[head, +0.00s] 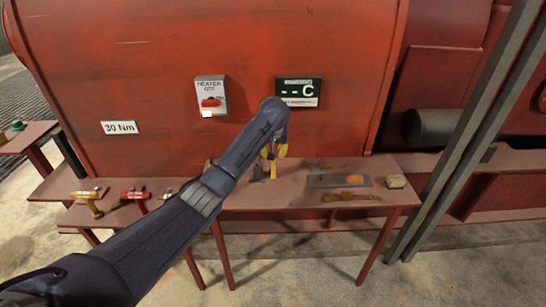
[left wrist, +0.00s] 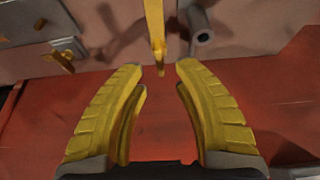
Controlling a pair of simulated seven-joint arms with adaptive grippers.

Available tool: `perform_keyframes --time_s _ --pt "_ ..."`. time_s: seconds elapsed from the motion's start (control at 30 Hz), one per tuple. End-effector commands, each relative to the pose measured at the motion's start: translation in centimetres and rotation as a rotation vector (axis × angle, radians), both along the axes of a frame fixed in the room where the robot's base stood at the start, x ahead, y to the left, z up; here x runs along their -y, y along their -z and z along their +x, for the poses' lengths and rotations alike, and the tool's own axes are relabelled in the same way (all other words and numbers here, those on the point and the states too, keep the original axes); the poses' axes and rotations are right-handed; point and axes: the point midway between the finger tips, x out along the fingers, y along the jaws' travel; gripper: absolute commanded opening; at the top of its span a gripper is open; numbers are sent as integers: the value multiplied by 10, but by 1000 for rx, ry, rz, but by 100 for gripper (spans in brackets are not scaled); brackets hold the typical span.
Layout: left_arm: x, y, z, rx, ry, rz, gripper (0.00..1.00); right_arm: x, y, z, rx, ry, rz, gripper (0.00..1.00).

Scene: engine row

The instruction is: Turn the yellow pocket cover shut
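A narrow yellow piece (left wrist: 154,22) with a small hooked end shows at the top centre of the left wrist view, just beyond my fingertips and in line with the gap. I cannot tell for certain that it is the yellow pocket cover, or whether it is open or shut. My left gripper (left wrist: 160,78) has its two yellow fingers apart with nothing between them. In the head view the left gripper (head: 274,151) is over the bench, in front of the red engine casing, partly hidden by its own wrist. My right gripper is not in view.
A grey tube (left wrist: 202,36) stands close to the yellow piece. Yellow (head: 89,200) and red (head: 135,196) tools lie left. A lit panel (head: 298,91) is on the casing.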

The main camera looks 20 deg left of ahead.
Motion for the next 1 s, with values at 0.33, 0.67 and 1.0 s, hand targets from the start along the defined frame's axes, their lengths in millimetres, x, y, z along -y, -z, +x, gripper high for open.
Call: perform_keyframes --time_s 0.33,0.67,1.0 --pt "-4 29 12 0 0 1 30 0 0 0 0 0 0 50" --pt "-5 35 14 1 0 0 30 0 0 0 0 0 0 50" --pt "-5 34 14 1 0 0 10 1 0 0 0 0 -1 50"
